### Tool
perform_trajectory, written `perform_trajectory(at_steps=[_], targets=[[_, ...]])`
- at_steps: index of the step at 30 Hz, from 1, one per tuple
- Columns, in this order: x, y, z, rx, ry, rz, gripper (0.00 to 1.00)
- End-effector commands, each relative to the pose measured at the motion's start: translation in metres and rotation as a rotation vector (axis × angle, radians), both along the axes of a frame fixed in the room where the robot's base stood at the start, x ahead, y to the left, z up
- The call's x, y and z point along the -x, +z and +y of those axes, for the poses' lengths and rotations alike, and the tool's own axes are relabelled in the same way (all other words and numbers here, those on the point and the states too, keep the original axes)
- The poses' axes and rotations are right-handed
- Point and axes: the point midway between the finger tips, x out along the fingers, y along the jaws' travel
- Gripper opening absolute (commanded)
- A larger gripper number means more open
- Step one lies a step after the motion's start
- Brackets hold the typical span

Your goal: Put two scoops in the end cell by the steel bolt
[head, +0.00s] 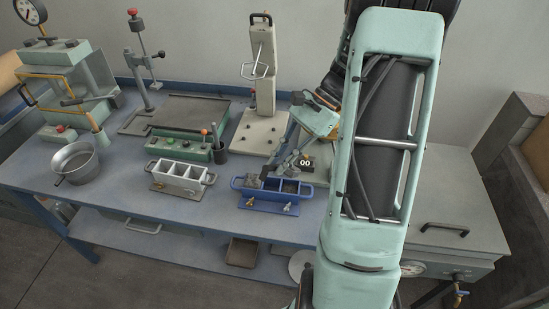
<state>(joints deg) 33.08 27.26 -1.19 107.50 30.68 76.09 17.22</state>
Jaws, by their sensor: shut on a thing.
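A blue three-part mould (306,190) stands on a blue base plate near the bench's front edge, with a row of open cells. Small clamp bolts stick out at its front, one at the left (249,203) and one at the right (289,209). They are too small to tell surely which is steel. My gripper (283,160) comes down from the upper right over the mould and is shut on a dark-handled scoop (266,173). The scoop's lower end is at the left end cell; whether it holds anything is unclear. A metal pan (75,163) with handle stands at the far left.
A pale grey mould (180,176) stands left of the blue one. A white stand (264,95), a green-fronted machine (180,145) and a dark cup (219,151) stand behind.

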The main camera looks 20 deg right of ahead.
Motion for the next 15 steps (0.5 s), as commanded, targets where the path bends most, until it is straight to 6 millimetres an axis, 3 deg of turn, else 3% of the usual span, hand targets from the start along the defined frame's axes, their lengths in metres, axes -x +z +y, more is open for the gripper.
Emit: perform_trajectory(at_steps=[15], targets=[[-0.013, 0.008, -0.026, -0.254, -0.002, 0.131, 0.0]])
